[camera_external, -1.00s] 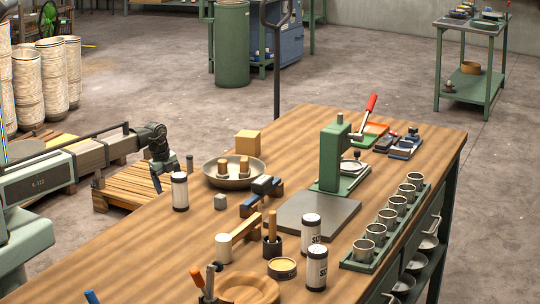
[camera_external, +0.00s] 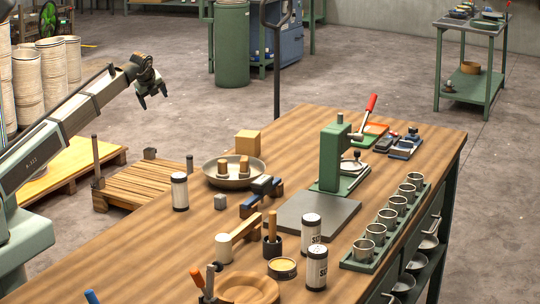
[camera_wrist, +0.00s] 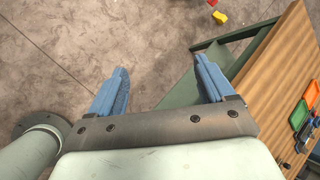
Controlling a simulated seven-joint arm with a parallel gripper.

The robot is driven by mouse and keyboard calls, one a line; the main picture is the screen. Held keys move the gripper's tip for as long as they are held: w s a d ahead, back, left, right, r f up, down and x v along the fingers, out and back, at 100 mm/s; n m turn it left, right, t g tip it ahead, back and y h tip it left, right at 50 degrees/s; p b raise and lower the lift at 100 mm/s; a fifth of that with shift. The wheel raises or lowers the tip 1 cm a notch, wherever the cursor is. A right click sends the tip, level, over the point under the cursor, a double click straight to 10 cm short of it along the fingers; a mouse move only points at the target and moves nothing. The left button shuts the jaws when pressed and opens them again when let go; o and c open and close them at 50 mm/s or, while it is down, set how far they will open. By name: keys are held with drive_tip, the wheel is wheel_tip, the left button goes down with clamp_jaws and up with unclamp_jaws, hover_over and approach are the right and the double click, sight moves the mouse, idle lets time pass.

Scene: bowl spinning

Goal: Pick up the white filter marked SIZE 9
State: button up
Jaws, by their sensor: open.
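Three white cylindrical filters with dark ends stand upright on the workbench in the external view. One stands alone near the left edge (camera_external: 180,192). Two stand close together at the front right, a rear one (camera_external: 311,230) and a front one (camera_external: 317,268). These two show dark lettering, but the size number is too small to read. No lettering is legible on the left one. My gripper (camera_external: 153,101) is open and empty, raised well above and left of the left filter, off the bench. In the wrist view its blue fingers (camera_wrist: 160,68) are spread over floor, with no filter visible.
The wooden workbench (camera_external: 150,270) holds a metal bowl (camera_external: 213,178) with wooden pieces, a green press (camera_external: 331,158), a grey plate (camera_external: 290,213) and a rack of metal cups (camera_external: 349,265). A wooden bowl (camera_external: 262,284) and tool holder crowd the front. Bench space near the left filter is fairly clear.

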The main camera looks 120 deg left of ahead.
drive_tip(key=w+d+m+t, duration=0.1)
drive_tip(key=w+d, duration=0.3)
drive_tip(key=w, duration=0.2)
drive_tip(key=w+d+m, duration=0.2)
drive_tip(key=w+d, duration=0.2)
drive_tip(key=w, duration=0.3)
drive_tip(key=m+t+h, duration=0.1)
drive_tip(key=m+h, duration=0.1)
drive_tip(key=m, duration=0.6)
approach(176, 176)
drive_tip(key=a+f, duration=0.1)
drive_tip(key=x, duration=0.8)
drive_tip(key=shift+s+d, duration=0.1)
drive_tip(key=shift+d+x, duration=0.15)
drive_tip(key=shift+x, duration=1.2)
drive_tip(key=shift+d+x, duration=0.15)
drive_tip(key=shift+x, duration=1.2)
drive_tip(key=shift+w+f, duration=0.1)
drive_tip(key=shift+w, duration=0.15)
drive_tip(key=c, duration=1.1)
